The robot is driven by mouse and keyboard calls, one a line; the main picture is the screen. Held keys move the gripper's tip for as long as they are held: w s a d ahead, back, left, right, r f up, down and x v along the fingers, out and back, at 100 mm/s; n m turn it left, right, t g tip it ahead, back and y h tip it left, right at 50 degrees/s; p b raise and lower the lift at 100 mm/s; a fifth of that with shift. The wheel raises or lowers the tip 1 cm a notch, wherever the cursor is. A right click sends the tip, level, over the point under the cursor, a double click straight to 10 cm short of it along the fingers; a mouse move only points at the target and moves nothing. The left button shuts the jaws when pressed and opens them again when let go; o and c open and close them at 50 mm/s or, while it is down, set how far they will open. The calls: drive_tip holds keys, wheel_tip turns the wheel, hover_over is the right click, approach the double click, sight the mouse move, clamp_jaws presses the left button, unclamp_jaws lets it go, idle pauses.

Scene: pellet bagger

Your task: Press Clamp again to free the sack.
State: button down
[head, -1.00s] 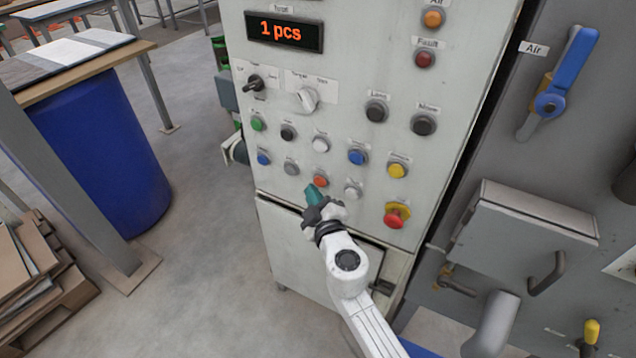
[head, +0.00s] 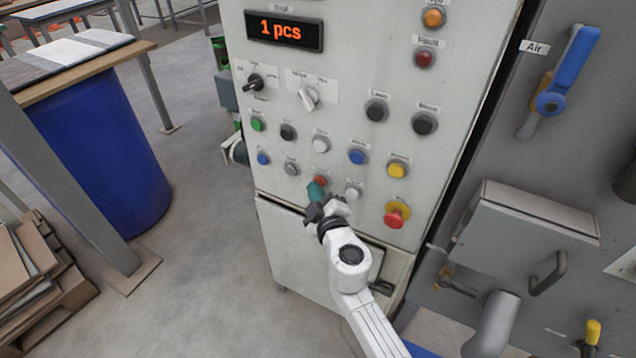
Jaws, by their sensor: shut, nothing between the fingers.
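The control panel (head: 385,50) carries several push buttons with small labels too blurred to read, so I cannot tell which one is Clamp. My gripper (head: 315,188) is shut and empty, low on the panel. Its teal fingertips are just below the orange-red button (head: 321,180) and cover its lower part. I cannot tell whether they touch it. A white button (head: 353,193) is just right of the gripper, and a grey button (head: 291,168) is up and left of it. The blue buttons (head: 357,156) and (head: 263,158) stand clear. The sack is not in view.
A red mushroom button (head: 396,214) sits right of my gripper, below a yellow button (head: 397,169). The display (head: 284,31) reads "1 pcs". A grey box (head: 525,235) with a handle juts out at right. Open floor lies left of the cabinet.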

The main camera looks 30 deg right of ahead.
drive_tip(key=shift+w+d, duration=0.15)
idle(0.5)
drive_tip(key=shift+s+a, duration=0.5)
drive_tip(key=shift+a, duration=0.15)
drive_tip(key=shift+s+a+b, duration=0.2)
drive_tip(key=shift+s+a, duration=0.7)
drive_tip(key=shift+a, duration=0.3)
drive_tip(key=shift+s+a+b, duration=0.15)
drive_tip(key=shift+s+a, duration=0.7)
drive_tip(key=shift+a, duration=0.3)
